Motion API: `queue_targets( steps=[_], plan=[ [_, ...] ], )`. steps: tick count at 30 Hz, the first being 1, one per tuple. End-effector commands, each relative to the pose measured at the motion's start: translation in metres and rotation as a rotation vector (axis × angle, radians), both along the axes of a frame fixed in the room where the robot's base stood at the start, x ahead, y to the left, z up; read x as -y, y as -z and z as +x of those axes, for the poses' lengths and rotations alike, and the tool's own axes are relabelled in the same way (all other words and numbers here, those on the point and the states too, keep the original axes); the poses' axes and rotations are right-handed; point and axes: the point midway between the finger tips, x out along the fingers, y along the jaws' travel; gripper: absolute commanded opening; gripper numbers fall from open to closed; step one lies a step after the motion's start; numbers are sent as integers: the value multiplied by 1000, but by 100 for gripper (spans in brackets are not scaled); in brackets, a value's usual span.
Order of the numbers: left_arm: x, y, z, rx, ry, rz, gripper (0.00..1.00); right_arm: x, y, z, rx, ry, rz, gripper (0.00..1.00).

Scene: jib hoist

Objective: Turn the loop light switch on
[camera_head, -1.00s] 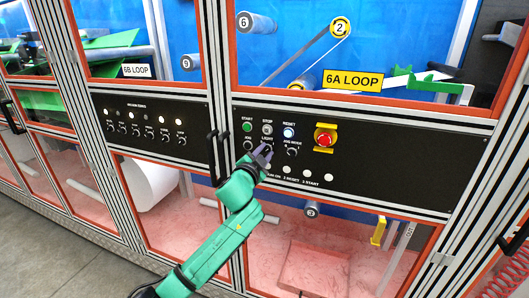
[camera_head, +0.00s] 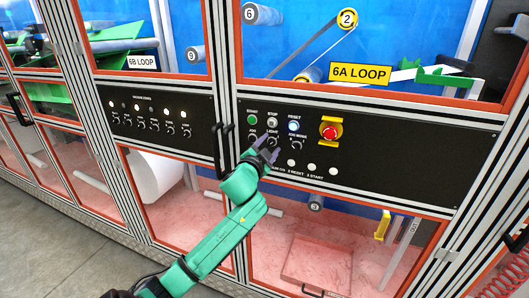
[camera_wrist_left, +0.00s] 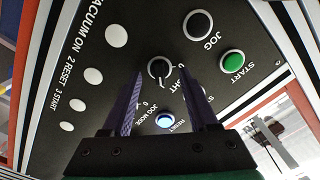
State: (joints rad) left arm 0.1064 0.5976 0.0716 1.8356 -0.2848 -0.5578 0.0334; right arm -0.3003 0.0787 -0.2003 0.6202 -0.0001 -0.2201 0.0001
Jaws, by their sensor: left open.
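The light switch (camera_head: 272,141) is a small black knob under the LIGHT label on the black 6A control panel (camera_head: 400,160). In the left wrist view the knob (camera_wrist_left: 160,71) has a pale pointer line and lies between my fingertips. My left gripper (camera_head: 268,150) is open in front of the panel, with one finger on each side of the knob in the picture. I cannot tell whether the fingers touch it. In the head view the gripper covers the knob's lower part. My right gripper is not in view.
Close around the knob are the green START button (camera_head: 252,120), the blue-lit RESET button (camera_head: 293,126), the JOG MODE knob (camera_head: 296,144) and a red emergency stop (camera_head: 330,130). Vertical black door handles (camera_head: 222,150) stand left of the gripper. Several white buttons sit below.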

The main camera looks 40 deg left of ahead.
Motion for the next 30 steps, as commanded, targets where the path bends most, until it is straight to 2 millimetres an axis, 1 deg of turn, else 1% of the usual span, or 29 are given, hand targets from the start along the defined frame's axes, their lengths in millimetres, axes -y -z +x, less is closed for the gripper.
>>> queue_targets(
  steps=[2, 5, 12, 15, 18, 22, 30],
  plan=[
    [2, 3, -7, -2, 0, 0, 60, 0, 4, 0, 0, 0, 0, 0],
    [9, 5, -24, -1, 2, 2, 60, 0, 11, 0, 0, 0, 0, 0],
    [32, 7, -89, -3, 1, -1, 60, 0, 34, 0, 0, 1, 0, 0],
    [40, 6, -113, -3, 1, 0, 60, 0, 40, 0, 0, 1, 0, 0],
    [45, 3, -128, -2, 1, 0, 60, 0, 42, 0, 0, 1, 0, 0],
    [47, 1, -135, -1, -1, 2, 60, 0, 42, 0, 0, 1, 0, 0],
    [47, 0, -135, 0, 0, 1, 60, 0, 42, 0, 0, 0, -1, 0]
  ],
)
